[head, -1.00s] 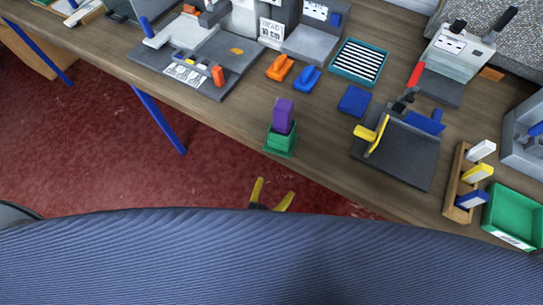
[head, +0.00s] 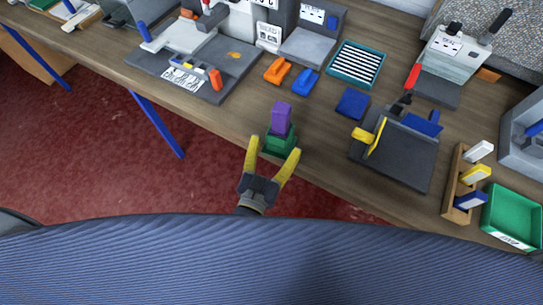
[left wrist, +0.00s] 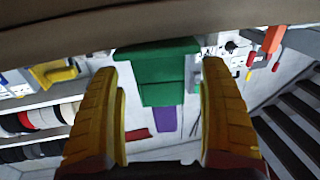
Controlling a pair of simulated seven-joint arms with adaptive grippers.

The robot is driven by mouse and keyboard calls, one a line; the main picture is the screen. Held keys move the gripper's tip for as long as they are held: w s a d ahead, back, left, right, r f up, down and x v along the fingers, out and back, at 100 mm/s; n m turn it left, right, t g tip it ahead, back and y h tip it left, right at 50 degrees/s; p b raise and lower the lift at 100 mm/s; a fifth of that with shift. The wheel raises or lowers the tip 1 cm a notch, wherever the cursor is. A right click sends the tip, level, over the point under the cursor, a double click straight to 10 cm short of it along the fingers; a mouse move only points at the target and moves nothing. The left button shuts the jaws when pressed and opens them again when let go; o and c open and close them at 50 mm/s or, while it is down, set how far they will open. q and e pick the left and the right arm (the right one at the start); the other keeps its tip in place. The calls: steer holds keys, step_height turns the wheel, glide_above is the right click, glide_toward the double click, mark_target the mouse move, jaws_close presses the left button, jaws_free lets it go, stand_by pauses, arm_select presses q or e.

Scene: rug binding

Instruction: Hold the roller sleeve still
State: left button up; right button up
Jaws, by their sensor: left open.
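A purple block-like piece (head: 281,117), which I take to be the roller sleeve, stands upright on a green stepped stand (head: 281,143) at the table's front edge. My left gripper (head: 274,147) is open, its yellow fingers pointing at the stand from the front, one toward each side of it. In the left wrist view the green stand (left wrist: 165,75) shows between and beyond the open fingers, with the purple piece (left wrist: 165,118) below it in that upside-down picture. I cannot tell whether the fingers touch the stand. My right gripper is not in view.
A dark grey fixture with a yellow handle (head: 376,137) stands right of the stand. Orange (head: 277,70) and blue (head: 306,81) pieces lie behind. A wooden rack (head: 458,185) and a green tray (head: 513,215) are at the right. The wooden table (head: 225,115) is bare left of the stand.

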mark_target(276, 147)
arm_select(q)
steer(key=shift+x, duration=1.8)
steer(key=c, duration=1.4)
steer(key=o, duration=0.7)
steer(key=c, duration=0.5)
steer(key=shift+c, duration=0.2)
